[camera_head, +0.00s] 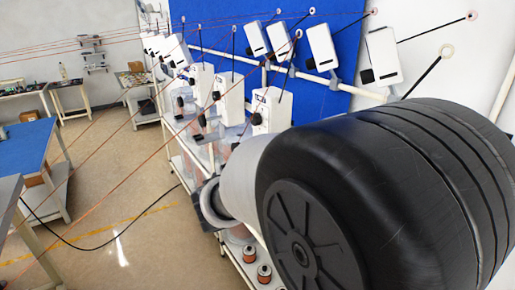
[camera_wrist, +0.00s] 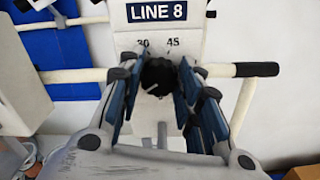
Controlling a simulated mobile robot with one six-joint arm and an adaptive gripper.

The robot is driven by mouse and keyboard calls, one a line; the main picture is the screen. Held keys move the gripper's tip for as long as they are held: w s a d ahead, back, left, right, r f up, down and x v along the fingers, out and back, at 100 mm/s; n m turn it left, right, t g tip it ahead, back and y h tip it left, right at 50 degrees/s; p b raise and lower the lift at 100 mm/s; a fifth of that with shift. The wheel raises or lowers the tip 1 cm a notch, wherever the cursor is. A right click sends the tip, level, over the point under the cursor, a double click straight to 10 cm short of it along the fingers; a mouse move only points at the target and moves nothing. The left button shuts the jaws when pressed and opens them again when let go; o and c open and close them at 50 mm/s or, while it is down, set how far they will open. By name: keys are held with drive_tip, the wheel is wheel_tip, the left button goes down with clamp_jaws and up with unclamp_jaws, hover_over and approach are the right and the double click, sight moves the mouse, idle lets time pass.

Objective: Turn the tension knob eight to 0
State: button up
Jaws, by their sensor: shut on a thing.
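In the wrist view a white tension unit (camera_wrist: 190,36) carries a dark blue label (camera_wrist: 157,12) reading "LINE 8". Its black round knob (camera_wrist: 158,72) sits below the printed marks 30 and 45. My gripper (camera_wrist: 158,84) is shut on the knob, with one blue-padded finger on its left side and one on its right. A small light mark shows low on the knob, but its exact setting cannot be read. The 0 mark is not visible. In the head view my arm covers the gripper, and I cannot tell which unit there is line 8.
A light rail (camera_wrist: 74,75) runs behind the unit, with a black-tipped bar end (camera_wrist: 257,69) at right. The head view shows several similar white units (camera_head: 382,56) on a rack, a blue panel (camera_head: 220,28), stretched wires, and a blue-topped table (camera_head: 22,146) beyond open floor.

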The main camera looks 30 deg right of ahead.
drive_tip(key=o, duration=1)
drive_tip(key=shift+o, duration=0.2)
drive_tip(key=a, duration=1.2)
drive_tip(key=shift+s, duration=0.45)
